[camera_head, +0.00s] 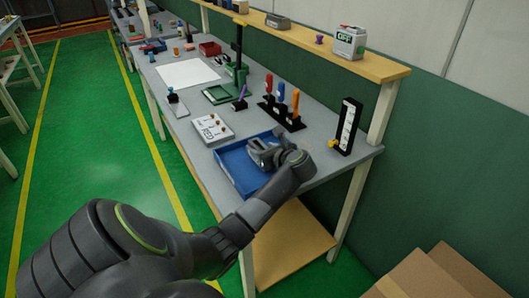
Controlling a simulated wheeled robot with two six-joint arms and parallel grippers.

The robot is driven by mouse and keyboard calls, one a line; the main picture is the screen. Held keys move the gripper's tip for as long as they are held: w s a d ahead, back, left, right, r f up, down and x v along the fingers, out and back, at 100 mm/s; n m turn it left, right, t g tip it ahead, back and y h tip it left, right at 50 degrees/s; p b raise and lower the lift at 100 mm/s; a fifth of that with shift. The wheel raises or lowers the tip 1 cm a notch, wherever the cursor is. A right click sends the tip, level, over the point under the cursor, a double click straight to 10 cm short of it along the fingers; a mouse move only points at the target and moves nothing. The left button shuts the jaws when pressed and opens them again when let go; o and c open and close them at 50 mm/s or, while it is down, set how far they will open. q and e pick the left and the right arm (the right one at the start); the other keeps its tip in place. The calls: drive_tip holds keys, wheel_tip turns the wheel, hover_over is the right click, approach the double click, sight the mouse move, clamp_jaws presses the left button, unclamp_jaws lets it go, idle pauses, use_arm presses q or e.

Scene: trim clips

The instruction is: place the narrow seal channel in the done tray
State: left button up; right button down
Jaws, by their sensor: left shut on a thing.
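My left arm reaches in from the lower left, and its gripper (262,151) is over the blue tray (236,164) near the front corner of the bench. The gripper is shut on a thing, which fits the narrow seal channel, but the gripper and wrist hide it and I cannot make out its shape. I cannot tell whether the held piece touches the tray floor. The visible left part of the tray looks empty. My right gripper is not in view.
A white-and-grey box (212,128) lies just behind the tray. A rack of coloured-handled tools (281,108) and an upright black-framed panel (347,127) stand to the right. A green stand (237,75) rises farther back. Cardboard boxes (440,275) sit at lower right.

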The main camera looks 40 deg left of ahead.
use_arm(q)
drive_tip(key=shift+f, duration=0.7)
drive_tip(key=shift+f, duration=0.1)
drive_tip(key=o, duration=1.1)
drive_tip(key=shift+c, duration=0.2)
